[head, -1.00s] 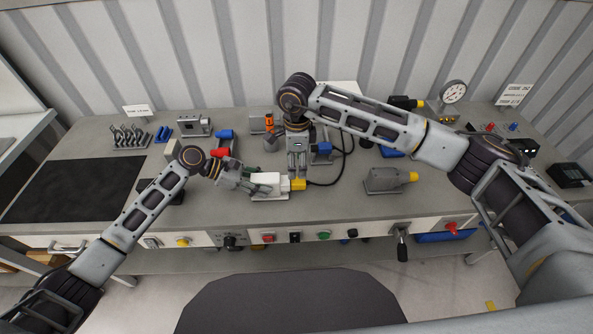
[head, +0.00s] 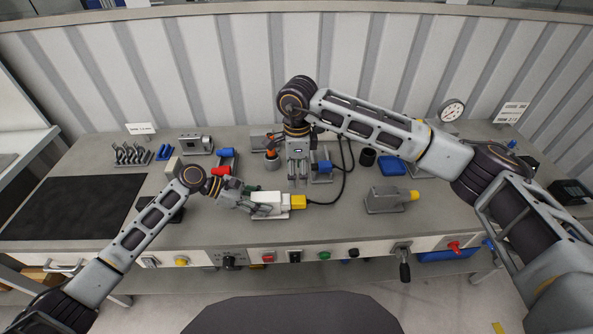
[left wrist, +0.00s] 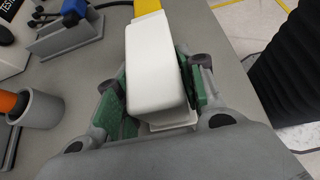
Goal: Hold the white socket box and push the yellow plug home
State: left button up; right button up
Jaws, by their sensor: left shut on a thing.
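The white socket box (head: 268,203) sits near the front of the bench. My left gripper (head: 248,203) is shut on it from the left; the left wrist view shows the green finger pads (left wrist: 160,95) on both sides of the white box (left wrist: 155,65). The yellow plug (head: 298,202) is against the box's right end, with a black cable running from it. In the left wrist view the plug (left wrist: 147,7) shows at the box's far end; how deep it sits I cannot tell. My right gripper (head: 298,180) points down just behind the plug, apart from it. Its finger gap is unclear.
A grey block with a yellow end (head: 390,200) stands to the right. A grey holder with an orange item (head: 271,158) and a blue-ended fixture (head: 322,168) stand behind. A black mat (head: 75,200) lies left. Buttons and a lever (head: 404,265) line the front edge.

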pick_arm(q)
jog(key=o, duration=1.3)
jog(key=shift+c, duration=0.2)
jog(key=shift+a, duration=0.1)
jog(key=v, duration=1.2)
